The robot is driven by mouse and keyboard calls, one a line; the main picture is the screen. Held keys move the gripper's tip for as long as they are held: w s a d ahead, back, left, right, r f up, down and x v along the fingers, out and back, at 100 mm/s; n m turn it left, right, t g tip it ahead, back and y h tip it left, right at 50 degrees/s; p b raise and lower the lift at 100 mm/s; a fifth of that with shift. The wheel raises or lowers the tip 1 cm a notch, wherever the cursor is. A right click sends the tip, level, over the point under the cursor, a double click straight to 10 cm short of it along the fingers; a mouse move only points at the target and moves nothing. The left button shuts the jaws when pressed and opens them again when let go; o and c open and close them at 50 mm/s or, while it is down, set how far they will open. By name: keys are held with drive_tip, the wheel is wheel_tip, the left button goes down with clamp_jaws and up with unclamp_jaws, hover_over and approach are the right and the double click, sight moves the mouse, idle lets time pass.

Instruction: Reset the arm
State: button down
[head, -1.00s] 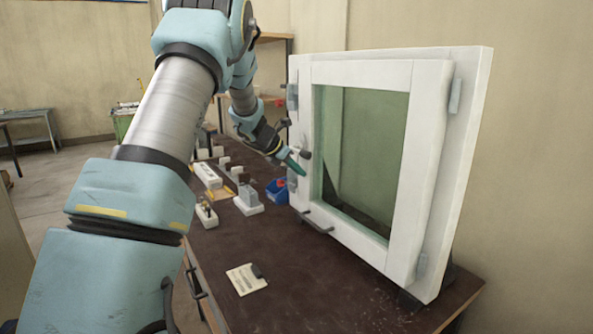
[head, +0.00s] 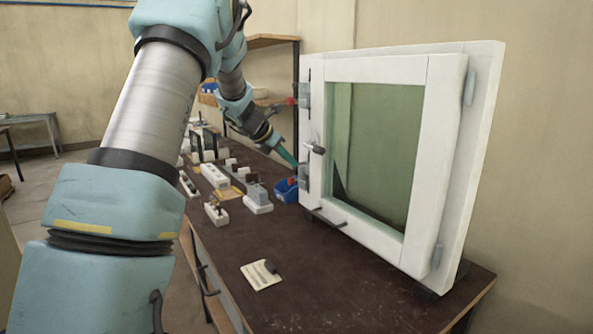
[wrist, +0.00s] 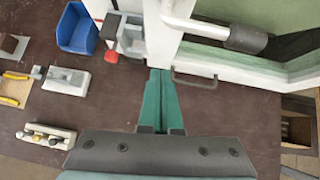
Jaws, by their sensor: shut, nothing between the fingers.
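My gripper (wrist: 158,100) is shut and empty, its green fingers together over the dark bench top in the wrist view. In the head view my gripper (head: 287,157) is at the left side of the white window frame (head: 313,230), near the blue bin. The wrist view shows the window's handle (wrist: 215,33) ahead and to the right of the fingertips, apart from them. I cannot tell from the head view how far the fingertips are from the frame.
The bench (head: 330,275) holds a blue bin (head: 285,190), a grey-and-white block (head: 257,198), a small fixture (head: 216,212), a white block (head: 214,176) and a card (head: 261,275). The front of the bench top is mostly clear. A shelf (head: 270,42) stands behind.

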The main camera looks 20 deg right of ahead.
drive_tip(key=a+r+n+t+y+b, duration=0.1)
drive_tip(key=a+r+n+t, duration=0.4)
drive_tip(key=a+n, duration=0.75)
drive_tip(key=s+a+f+n+t+y, duration=0.15)
drive_tip(key=a+n, duration=0.25)
drive_tip(key=n, duration=0.4)
drive_tip(key=s+a+f+n+g+y, duration=0.1)
drive_tip(key=s+a+f+n+y, duration=0.25)
drive_tip(key=n, duration=0.45)
drive_tip(key=s+a+f+n+g, duration=0.2)
drive_tip(key=s+f+n, duration=0.1)
drive_tip(key=s+n, duration=0.3)
drive_tip(key=s+a+f+n+g+y, duration=0.1)
drive_tip(key=s+a+f+n+g, duration=0.1)
drive_tip(key=s+n, duration=0.5)
drive_tip(key=s+a+f+n+g+y, duration=0.1)
drive_tip(key=s+a+f+n+g, duration=0.2)
drive_tip(key=s, duration=0.9)
wheel_tip(320, 180, down, 3)
drive_tip(key=n, duration=0.3)
drive_tip(key=shift+s, duration=0.15)
